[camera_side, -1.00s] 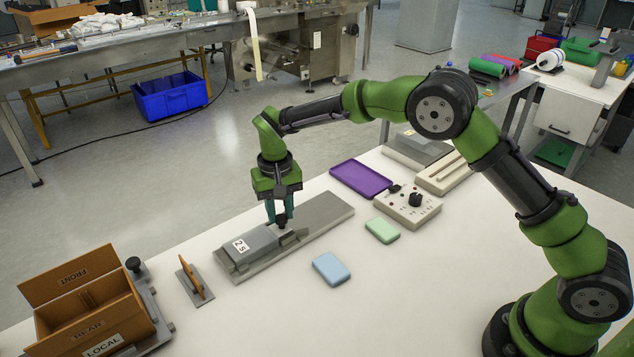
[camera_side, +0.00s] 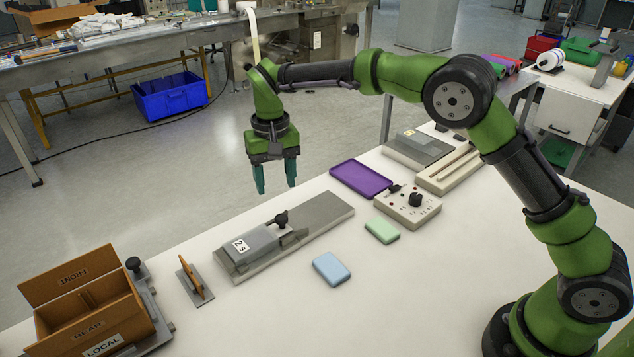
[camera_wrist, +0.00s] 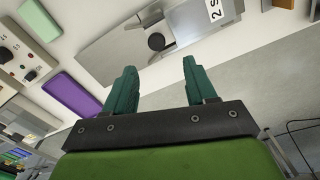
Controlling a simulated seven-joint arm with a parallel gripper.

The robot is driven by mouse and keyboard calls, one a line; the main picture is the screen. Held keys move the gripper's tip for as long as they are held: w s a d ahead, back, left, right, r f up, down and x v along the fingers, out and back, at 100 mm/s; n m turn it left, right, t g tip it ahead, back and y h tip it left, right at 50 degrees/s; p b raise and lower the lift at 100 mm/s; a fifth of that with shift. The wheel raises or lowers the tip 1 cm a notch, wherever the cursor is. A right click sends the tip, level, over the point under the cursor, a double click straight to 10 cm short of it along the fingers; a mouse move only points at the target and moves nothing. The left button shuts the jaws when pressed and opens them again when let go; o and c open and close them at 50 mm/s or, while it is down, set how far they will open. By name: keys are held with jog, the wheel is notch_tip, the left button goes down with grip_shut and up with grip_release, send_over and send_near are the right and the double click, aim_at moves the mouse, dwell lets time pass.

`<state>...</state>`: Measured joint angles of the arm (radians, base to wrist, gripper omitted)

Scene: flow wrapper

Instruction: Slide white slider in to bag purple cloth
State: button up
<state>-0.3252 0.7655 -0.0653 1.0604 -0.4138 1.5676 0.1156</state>
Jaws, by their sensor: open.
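The grey sliding block (camera_side: 256,246) labelled "2 S" lies on a long metal base (camera_side: 322,215); its dark knob (camera_side: 281,218) stands upright. The knob also shows in the wrist view (camera_wrist: 156,42). My gripper (camera_side: 276,189) is open and empty, above and behind the knob, not touching it. A flat purple piece (camera_side: 361,178) with a raised rim lies to the right; it shows in the wrist view (camera_wrist: 72,95). A cream-white unit with a long slotted bar (camera_side: 449,168) stands at the right back; I cannot tell if it is the white slider.
A control box (camera_side: 408,207) with a black knob stands right of the base. A green block (camera_side: 382,230) and a blue block (camera_side: 332,268) lie in front. A brown box (camera_side: 95,310) and a small upright brown plate (camera_side: 192,277) are at left.

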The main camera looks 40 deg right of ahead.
notch_tip(320, 180, up, 8)
jog(key=shift+r, duration=0.2)
jog(key=s+d+r+t+y, duration=0.1)
jog(key=s+d+t, duration=0.2)
jog(key=s, duration=1.1)
jog(key=s+d+r+t+y, duration=0.1)
jog(key=s+d+t, duration=0.3)
jog(key=s+d, duration=0.5)
jog(key=s, duration=0.5)
jog(key=shift+s+d, duration=0.15)
